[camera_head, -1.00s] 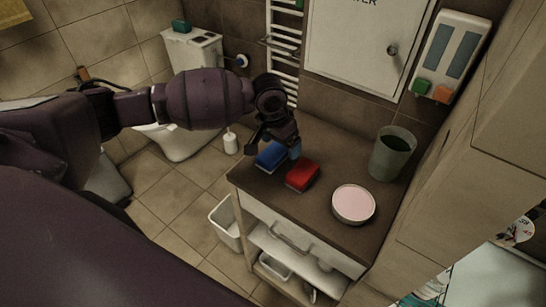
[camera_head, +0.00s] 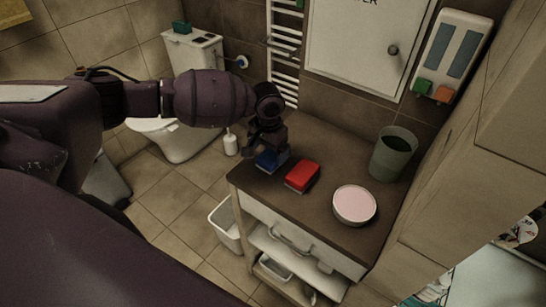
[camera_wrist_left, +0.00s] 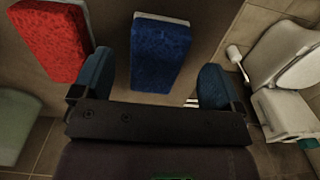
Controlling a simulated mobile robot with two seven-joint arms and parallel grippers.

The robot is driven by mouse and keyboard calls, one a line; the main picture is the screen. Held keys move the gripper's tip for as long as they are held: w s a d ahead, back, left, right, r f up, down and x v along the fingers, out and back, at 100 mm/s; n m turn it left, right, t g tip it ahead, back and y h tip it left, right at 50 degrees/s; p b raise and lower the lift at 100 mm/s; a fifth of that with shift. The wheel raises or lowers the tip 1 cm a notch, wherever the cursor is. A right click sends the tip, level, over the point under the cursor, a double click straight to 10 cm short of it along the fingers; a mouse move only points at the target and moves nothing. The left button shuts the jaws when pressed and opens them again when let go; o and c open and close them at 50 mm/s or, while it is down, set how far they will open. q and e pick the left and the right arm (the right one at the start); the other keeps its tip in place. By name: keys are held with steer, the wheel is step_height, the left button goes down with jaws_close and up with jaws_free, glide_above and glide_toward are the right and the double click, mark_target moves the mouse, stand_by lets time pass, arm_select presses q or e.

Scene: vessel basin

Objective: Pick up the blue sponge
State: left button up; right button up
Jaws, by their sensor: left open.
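The blue sponge (camera_head: 270,161) lies on the brown counter top (camera_head: 318,215) near its left edge, partly hidden by my left gripper (camera_head: 268,150) in the head view. In the left wrist view the blue sponge (camera_wrist_left: 160,52) shows between the two blue-tipped fingers of my open left gripper (camera_wrist_left: 153,85). Gaps show on both sides of the sponge, so the fingers appear apart from it. My right gripper is not in view.
A red sponge (camera_head: 302,176) lies just right of the blue one, also close to the left finger in the wrist view (camera_wrist_left: 52,40). A round pink-topped dish (camera_head: 354,205) and a grey-green cup (camera_head: 393,154) stand further right. A wall cabinet (camera_head: 365,45) is behind.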

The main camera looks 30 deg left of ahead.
mark_target(270, 156)
arm_select(q)
step_height(270, 156, down, 2)
steer(key=shift+w+d+f, duration=0.15)
steer(key=shift+f, duration=0.6)
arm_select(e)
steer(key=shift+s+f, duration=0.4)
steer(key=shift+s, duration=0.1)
arm_select(q)
steer(key=shift+c, duration=0.4)
steer(key=c, duration=0.9)
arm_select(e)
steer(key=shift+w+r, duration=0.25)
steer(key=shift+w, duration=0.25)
arm_select(q)
steer(key=shift+r, duration=0.1)
